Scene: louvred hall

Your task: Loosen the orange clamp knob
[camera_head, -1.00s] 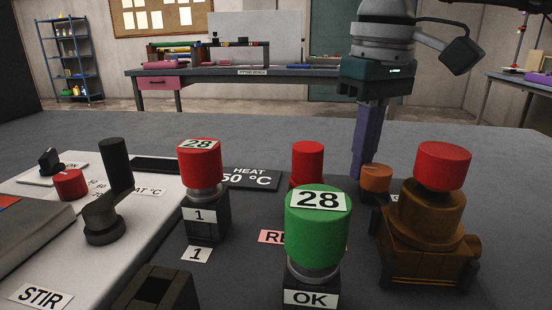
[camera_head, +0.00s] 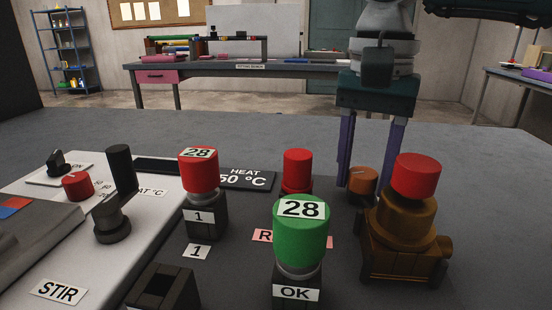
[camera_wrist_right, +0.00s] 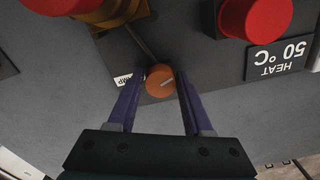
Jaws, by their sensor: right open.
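The orange clamp knob (camera_head: 363,181) is a short round knob on the dark panel, behind the brown fitting with the red cap. In the right wrist view the knob (camera_wrist_right: 159,81) has a pale line across its top, and a partly covered label lies beside it. My right gripper (camera_head: 368,178) points down at the knob with its purple fingers apart. The gripper is open and holds nothing. My left gripper is not in view.
The brown fitting with its red cap (camera_head: 416,176) stands close in front of the knob. A red-capped piece (camera_head: 297,170) is to its left. A green cap (camera_head: 301,236) and a red cap (camera_head: 198,171) marked 28 stand nearer. Grey surface behind the knob is clear.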

